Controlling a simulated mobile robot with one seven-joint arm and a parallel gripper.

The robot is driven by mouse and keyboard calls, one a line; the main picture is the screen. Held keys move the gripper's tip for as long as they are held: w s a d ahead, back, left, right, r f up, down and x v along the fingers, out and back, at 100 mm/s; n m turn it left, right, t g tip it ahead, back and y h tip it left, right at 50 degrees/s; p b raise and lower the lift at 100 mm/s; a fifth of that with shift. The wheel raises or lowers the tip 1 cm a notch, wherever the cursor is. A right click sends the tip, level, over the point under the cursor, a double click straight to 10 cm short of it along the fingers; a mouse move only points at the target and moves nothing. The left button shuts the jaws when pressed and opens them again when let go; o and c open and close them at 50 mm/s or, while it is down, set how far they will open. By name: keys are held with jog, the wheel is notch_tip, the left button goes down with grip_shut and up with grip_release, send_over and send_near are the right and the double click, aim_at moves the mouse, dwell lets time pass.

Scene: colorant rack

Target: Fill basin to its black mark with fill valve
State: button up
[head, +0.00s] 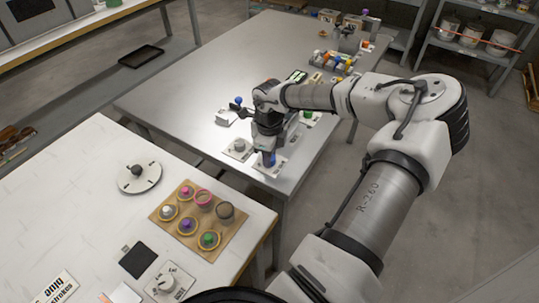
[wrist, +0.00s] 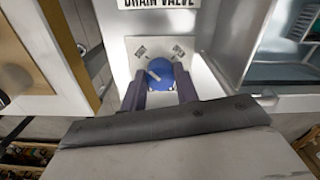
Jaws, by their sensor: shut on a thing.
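My gripper (head: 267,152) is at the near edge of the metal table, over a small light plate. In the wrist view its dark fingers (wrist: 159,92) are shut on a round blue knob (wrist: 160,72) with a pale pointer bar. The knob sits on a white plate (wrist: 133,46) with two small dark marks above it. A label reading "DRAIN VALVE" (wrist: 160,3) is just beyond that plate, cut off by the frame top. No label reading fill valve is legible. A grey-teal open container (wrist: 285,65) shows at right; I cannot tell whether it is the basin. No black mark is discernible.
Another plate with a pale knob (head: 239,147) is left of my gripper. Small coloured items (head: 333,62) stand farther back on the metal table (head: 205,85). The nearer white table (head: 85,190) holds a brown board (head: 174,229) with several coloured pots. The metal table's left half is mostly clear.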

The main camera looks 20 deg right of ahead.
jog(key=o, duration=1)
notch_tip(320, 180, up, 14)
jog(key=b, duration=0.3)
